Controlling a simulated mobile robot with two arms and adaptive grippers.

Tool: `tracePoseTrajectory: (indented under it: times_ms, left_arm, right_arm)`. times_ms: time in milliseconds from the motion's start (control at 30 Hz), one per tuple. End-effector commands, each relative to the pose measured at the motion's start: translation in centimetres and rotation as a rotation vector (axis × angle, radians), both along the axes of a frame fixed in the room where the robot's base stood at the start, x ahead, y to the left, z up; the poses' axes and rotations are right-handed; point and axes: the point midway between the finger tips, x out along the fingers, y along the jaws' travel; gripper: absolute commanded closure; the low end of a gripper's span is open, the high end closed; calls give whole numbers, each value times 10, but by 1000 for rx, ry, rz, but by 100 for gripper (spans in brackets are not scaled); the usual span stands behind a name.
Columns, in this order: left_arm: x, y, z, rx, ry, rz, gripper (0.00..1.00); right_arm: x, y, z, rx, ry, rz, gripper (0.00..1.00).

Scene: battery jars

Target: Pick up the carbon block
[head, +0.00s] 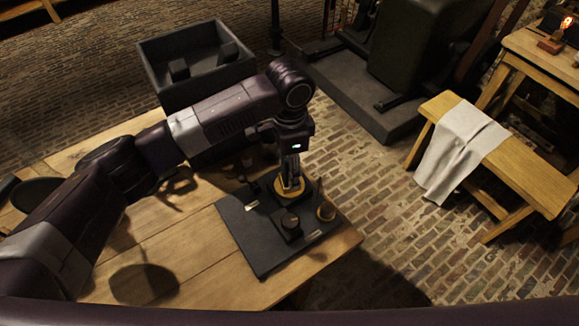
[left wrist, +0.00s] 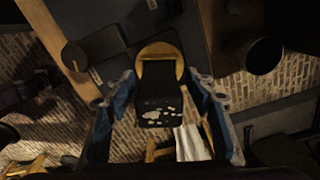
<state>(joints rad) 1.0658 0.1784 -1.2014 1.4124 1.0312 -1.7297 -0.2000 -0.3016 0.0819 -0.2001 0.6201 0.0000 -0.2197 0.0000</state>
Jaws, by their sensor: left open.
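A dark block, which looks like the carbon block, shows in the left wrist view (left wrist: 158,95) with pale flecks on its lower part. It stands at a round brass-coloured disc (left wrist: 160,50), which in the head view (head: 293,191) lies on a dark board (head: 265,256). My left gripper (head: 291,180) is over this disc. Its open fingers, in the left wrist view (left wrist: 160,88), are on both sides of the block, with a narrow gap visible at each side. In the head view the gripper mostly hides the block. My right gripper is not in view.
A bench with a cloth (head: 462,150) is at right.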

Motion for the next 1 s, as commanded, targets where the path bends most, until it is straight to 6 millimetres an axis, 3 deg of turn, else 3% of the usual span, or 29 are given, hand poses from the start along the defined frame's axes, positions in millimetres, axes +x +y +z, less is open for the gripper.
tracePoseTrajectory:
  times_ms: [267, 700, 1000]
  left_arm:
    - [0, 0, -3, 0, -1, 0, 53]
    - [0, 0, -3, 0, -1, 0, 100]
    - [1, 0, -1, -1, -2, 0, 100]
  right_arm:
    - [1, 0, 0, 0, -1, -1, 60]
    - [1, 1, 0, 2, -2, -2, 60]
    - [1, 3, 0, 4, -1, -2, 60]
